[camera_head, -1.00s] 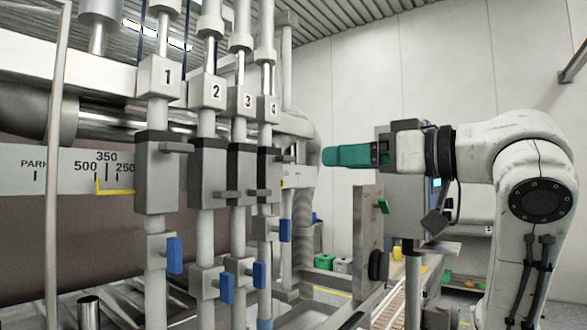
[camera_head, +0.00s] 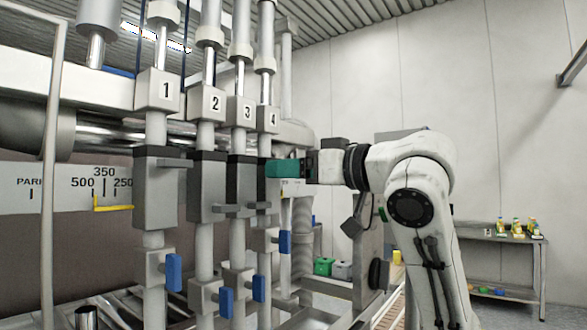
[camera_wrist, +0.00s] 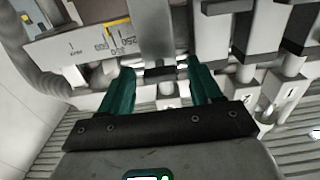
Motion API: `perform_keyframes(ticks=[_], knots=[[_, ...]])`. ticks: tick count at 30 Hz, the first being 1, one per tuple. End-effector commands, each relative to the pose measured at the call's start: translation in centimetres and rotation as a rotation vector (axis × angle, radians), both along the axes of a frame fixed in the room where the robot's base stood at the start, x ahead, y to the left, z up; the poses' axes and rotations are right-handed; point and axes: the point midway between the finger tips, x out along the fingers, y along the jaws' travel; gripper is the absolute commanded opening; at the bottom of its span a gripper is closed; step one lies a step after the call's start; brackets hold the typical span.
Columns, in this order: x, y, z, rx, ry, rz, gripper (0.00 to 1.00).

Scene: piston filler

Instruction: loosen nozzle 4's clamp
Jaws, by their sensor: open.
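Nozzle 4 is the farthest of the numbered nozzles in the head view, with its number block (camera_head: 267,116) above a grey clamp body (camera_head: 268,197). My gripper (camera_head: 281,168) is level with the upper part of that clamp, its green fingers pointing left at it and overlapping it in view. In the wrist view my gripper (camera_wrist: 163,88) has its two green fingers apart, with a short dark grey clamp lever (camera_wrist: 160,72) in the gap between them. No contact with either finger is clear. In the head view the fingers hide this lever.
Clamp levers of nozzle 1 (camera_head: 174,163), nozzle 2 (camera_head: 226,209) and nozzle 3 (camera_head: 257,207) stick out close by; nozzle 1's sits higher. Blue handles (camera_head: 285,242) hang lower. A scale plate (camera_head: 60,187) is behind. A shelf table (camera_head: 490,238) stands at right.

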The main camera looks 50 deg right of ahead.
Motion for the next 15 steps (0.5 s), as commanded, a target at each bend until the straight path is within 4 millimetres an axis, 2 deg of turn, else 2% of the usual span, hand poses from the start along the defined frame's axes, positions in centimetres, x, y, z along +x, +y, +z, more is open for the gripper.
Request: perform_keyframes(ticks=[6, 15], knots=[[0.02, -0.01, -0.01, 0.0, 0.0, 0.0, 0.63], [-0.01, 0.0, -0.01, 0.0, 0.0, 0.0, 0.34]])
